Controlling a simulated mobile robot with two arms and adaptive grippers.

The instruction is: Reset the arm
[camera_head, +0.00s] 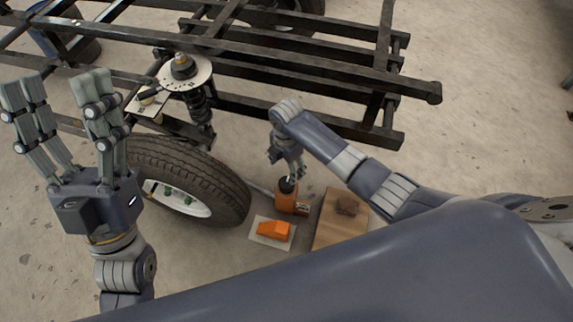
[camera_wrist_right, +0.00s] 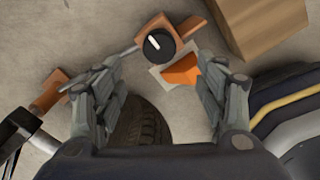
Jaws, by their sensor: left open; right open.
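My left gripper (camera_head: 62,115) is open and empty, raised with its fingers pointing up, left of the tire (camera_head: 190,165). My right gripper (camera_head: 284,168) reaches down near an orange tool with a black knob (camera_head: 287,195) on the floor. In the right wrist view my right gripper (camera_wrist_right: 160,88) is open. Its fingers stand apart, with the orange tool and black knob (camera_wrist_right: 158,44) beyond their tips. I cannot tell from these views how far apart the fingertips and the knob are. The spring suspension (camera_head: 198,105) stands under a pale round plate (camera_head: 186,73) at the frame.
A dark metal frame (camera_head: 300,60) spans the top. An orange block lies on a white sheet (camera_head: 270,242). The concrete floor (camera_head: 480,110) is clear at the right.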

